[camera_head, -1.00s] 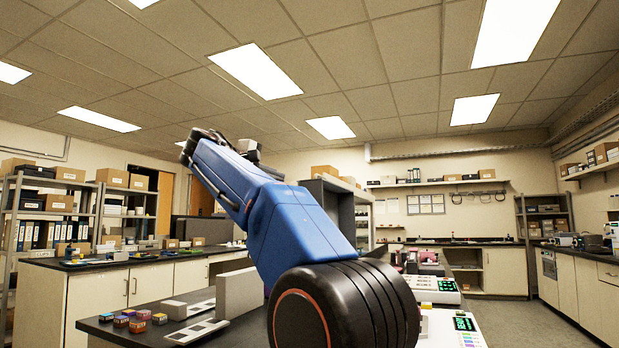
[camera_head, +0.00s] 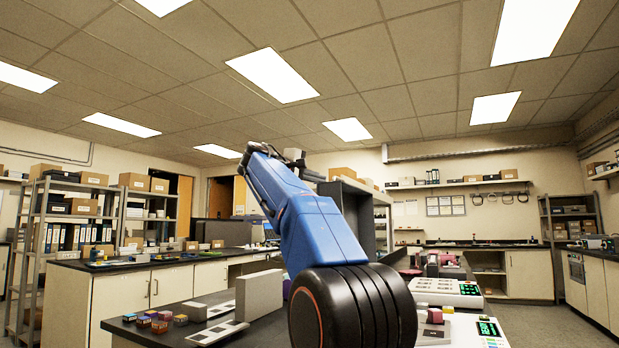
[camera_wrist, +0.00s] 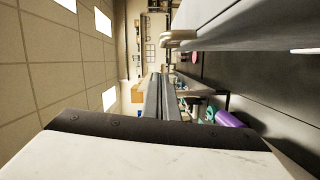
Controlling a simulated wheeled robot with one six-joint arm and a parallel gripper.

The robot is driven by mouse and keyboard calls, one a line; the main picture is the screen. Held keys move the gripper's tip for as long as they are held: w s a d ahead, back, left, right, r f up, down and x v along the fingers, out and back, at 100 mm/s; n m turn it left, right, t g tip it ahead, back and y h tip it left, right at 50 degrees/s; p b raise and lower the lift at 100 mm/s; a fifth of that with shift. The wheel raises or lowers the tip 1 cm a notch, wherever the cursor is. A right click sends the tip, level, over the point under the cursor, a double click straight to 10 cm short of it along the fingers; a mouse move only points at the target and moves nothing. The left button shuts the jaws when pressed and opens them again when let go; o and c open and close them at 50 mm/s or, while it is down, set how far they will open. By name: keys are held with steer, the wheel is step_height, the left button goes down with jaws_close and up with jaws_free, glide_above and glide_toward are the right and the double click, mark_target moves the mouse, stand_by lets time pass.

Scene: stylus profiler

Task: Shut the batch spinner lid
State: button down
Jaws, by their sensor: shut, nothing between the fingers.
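My gripper (camera_wrist: 158,88) shows in the wrist view as two grey fingers side by side, shut with nothing between them. They point away from its white and dark body. In the head view my blue arm rises across the middle and hides part of the bench; the gripper cannot be made out there. I cannot pick out the batch spinner or its lid for sure. A white instrument with green displays (camera_head: 447,292) and a dark red device (camera_head: 443,267) behind it stand right of my arm. A second white panel with a green display (camera_head: 489,328) is nearer.
The dark bench (camera_head: 262,335) left of my arm holds a grey block (camera_head: 259,294), flat plates (camera_head: 216,333) and several small coloured boxes (camera_head: 159,327). A tall grey cabinet (camera_head: 352,212) stands behind my arm. In the wrist view, a large grey surface runs close along the right. Floor shows at right.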

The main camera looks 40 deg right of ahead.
steer(key=shift+s+d+f, duration=0.1)
steer(key=shift+s+d, duration=0.15)
steer(key=shift+s, duration=0.65)
steer(key=shift+s+d, duration=0.25)
steer(key=shift+s, duration=0.65)
